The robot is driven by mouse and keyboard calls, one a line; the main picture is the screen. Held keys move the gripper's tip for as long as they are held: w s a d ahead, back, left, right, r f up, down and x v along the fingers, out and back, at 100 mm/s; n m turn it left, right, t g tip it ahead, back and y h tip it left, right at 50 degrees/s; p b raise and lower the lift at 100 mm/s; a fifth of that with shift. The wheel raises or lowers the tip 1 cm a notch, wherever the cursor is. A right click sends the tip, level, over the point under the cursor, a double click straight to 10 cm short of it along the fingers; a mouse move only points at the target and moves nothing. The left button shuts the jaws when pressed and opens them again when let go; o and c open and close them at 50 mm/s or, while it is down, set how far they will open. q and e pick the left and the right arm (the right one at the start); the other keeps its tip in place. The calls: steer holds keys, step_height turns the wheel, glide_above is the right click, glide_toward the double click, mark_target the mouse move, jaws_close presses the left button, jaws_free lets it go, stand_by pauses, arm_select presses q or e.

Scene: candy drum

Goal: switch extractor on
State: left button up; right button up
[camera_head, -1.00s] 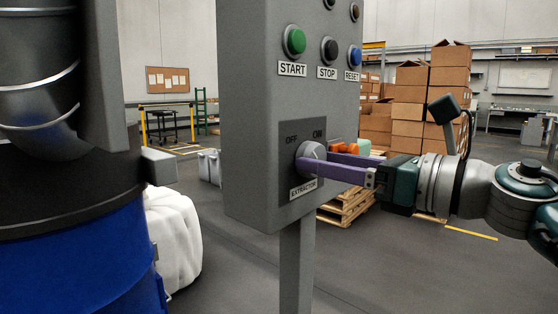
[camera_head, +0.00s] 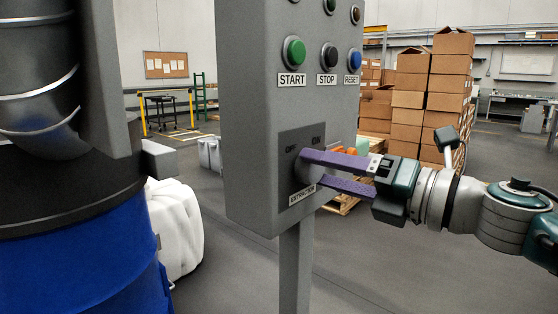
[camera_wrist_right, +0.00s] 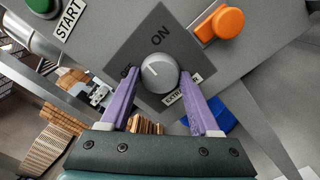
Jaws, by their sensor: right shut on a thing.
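The grey extractor knob (camera_head: 302,173) sits on a dark plate on the control box, with OFF at its upper left and ON at its upper right. My right gripper (camera_head: 311,167) reaches in from the right with its purple fingers, one above the other, shut on the knob. In the right wrist view the round knob (camera_wrist_right: 160,73) lies between the two fingertips (camera_wrist_right: 160,82). The left finger partly covers OFF; ON is clear. A pale mark shows on the knob's face, but its exact heading is hard to tell. My left gripper is out of view.
Green START (camera_head: 293,52), black STOP (camera_head: 329,55) and blue RESET (camera_head: 354,60) buttons sit above on the box. An orange part (camera_wrist_right: 219,23) juts from the box's side. A blue drum (camera_head: 80,260) stands at left; stacked cartons (camera_head: 430,90) stand behind.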

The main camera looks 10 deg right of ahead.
steer(key=m+p, duration=0.1)
steer(key=m, duration=0.3)
steer(key=shift+r+m, duration=0.1)
steer(key=shift+m, duration=0.2)
steer(key=shift+m+p, duration=0.75)
steer(key=shift+m, duration=0.85)
steer(key=o, duration=1.4)
steer(key=shift+c, duration=0.2)
steer(key=shift+s+d, duration=0.1)
